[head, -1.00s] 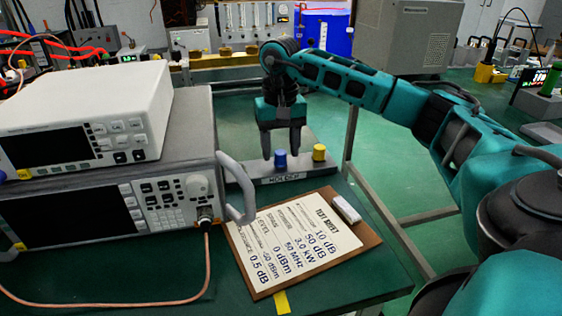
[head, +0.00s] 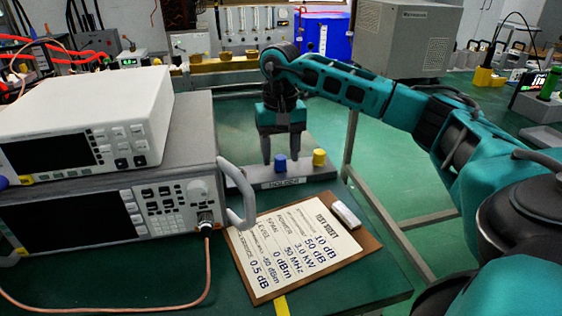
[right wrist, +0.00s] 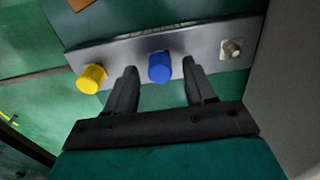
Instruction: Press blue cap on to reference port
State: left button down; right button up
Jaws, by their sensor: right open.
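The blue cap (head: 280,163) stands on the grey holder strip (head: 262,178), to the left of a yellow cap (head: 319,158). My right gripper (head: 281,156) is open just above and behind the blue cap. In the right wrist view the blue cap (right wrist: 160,67) lies between the two spread fingers (right wrist: 159,68), with gaps on both sides. The yellow cap (right wrist: 91,78) is outside the fingers. I cannot pick out the reference port with certainty on the instruments. My left gripper is not in view.
A white instrument (head: 88,120) sits on a larger grey one (head: 110,215) at left, with a protruding handle (head: 238,195) and a copper-coloured cable. A clipboard (head: 300,245) with a white eraser-like block (head: 345,214) lies in front of the holder. A metal connector (right wrist: 232,48) shows on the holder.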

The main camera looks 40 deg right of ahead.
aim_at(280, 157)
dwell(0.8)
grip_shut()
jog(key=shift+p, duration=0.3)
dwell(0.4)
jog(key=shift+r+p, duration=2)
jog(key=shift+r, duration=0.25)
jog(key=shift+r+p, duration=0.75)
jog(key=shift+r, duration=0.05)
